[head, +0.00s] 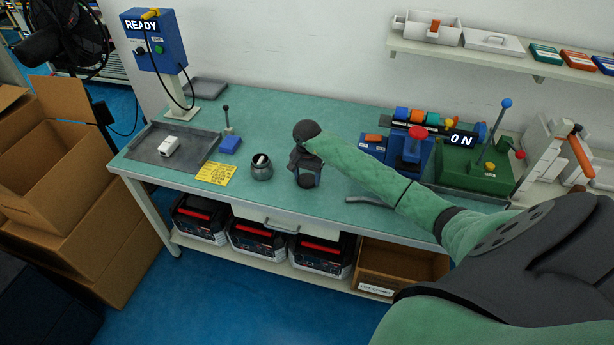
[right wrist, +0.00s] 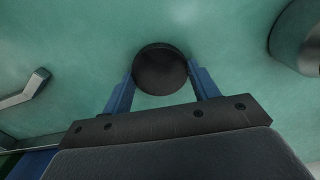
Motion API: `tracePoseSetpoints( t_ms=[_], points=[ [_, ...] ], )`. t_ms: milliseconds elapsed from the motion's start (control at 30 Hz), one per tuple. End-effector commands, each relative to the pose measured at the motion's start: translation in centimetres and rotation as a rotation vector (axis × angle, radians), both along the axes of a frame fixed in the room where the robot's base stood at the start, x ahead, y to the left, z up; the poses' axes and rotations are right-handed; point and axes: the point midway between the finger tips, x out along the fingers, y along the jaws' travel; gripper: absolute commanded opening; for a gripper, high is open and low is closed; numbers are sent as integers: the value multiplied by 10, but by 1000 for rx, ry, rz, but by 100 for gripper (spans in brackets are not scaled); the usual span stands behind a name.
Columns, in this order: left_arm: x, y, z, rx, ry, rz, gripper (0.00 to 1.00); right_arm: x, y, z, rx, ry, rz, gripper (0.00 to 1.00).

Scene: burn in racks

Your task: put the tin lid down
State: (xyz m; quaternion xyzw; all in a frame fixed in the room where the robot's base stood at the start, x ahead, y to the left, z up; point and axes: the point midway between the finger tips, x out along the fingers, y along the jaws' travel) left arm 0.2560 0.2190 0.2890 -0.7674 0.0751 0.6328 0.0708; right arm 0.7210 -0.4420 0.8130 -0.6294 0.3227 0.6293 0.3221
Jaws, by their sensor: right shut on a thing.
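The tin lid (right wrist: 160,69) is a dark, round disc between the two blue fingers of my right gripper (right wrist: 161,78) in the right wrist view. The right gripper (head: 307,179) is shut on it, pointing down over the green worktop. In the head view the lid (head: 306,182) shows as a dark patch low between the fingers. It is at or just above the worktop; I cannot tell if it touches. The open grey tin (head: 262,173), with something pale inside, stands left of the gripper. The tin's side (right wrist: 296,40) also shows in the right wrist view. My left gripper is out of view.
A bent metal bar (head: 369,201) lies right of the gripper. A yellow note (head: 215,174), a blue-based lever (head: 230,144) and a grey tray (head: 140,157) are to the left. A blue and green machine (head: 477,165) stands at the right. Bare worktop surrounds the gripper.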

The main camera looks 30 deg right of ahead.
Motion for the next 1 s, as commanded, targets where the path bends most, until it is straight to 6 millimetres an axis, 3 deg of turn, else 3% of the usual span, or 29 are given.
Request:
tracePoseSetpoints(
  t_ms=[100,133,200,233,667,833,1000],
  points=[
    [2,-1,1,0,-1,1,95,0,0,-2,0,0,0,39],
    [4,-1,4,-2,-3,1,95,0,0,-1,0,0,0,66],
    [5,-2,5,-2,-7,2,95,0,0,-1,0,0,0,79],
    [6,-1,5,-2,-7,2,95,0,0,-1,0,0,0,81],
    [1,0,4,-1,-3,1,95,0,0,1,0,0,0,81],
    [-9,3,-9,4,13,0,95,1,0,6,0,-2,0,81],
    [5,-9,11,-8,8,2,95,0,-1,18,-2,-1,0,81]
  ],
)
